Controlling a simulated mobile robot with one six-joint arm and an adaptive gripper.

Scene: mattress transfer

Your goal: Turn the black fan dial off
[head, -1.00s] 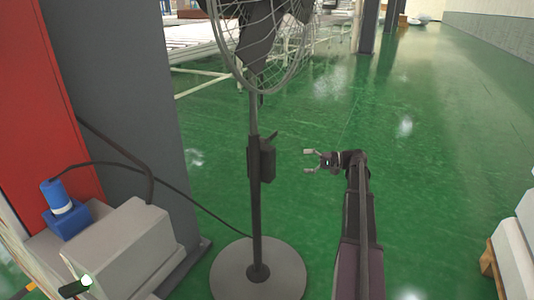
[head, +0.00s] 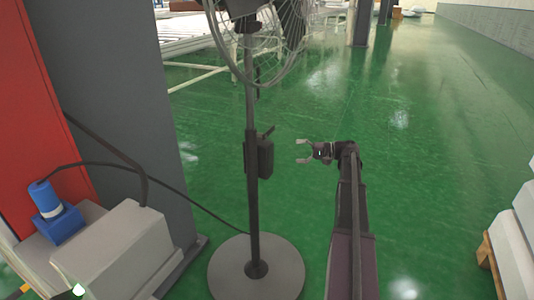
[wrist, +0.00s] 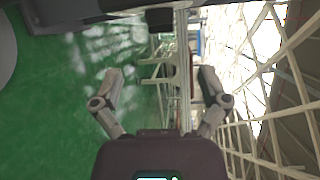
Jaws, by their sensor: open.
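The black control box (head: 265,157) of the fan sits on the pole of a standing fan (head: 252,200), with a small dark piece sticking out at its top. I cannot make out the dial clearly. My gripper (head: 300,151) is open and empty, to the right of the box and apart from it, its fingers pointing left at about box height. In the wrist view, which is turned sideways, my open fingers (wrist: 160,74) flank an empty gap. A dark box (wrist: 159,18) shows beyond them at the top edge, on the fan pole.
The round fan base (head: 256,268) stands on the green floor. A grey column (head: 120,110) and a grey machine with a blue fitting (head: 55,213) are at the left, with a cable running to the fan. A pallet load (head: 505,255) is at the right. The floor between is clear.

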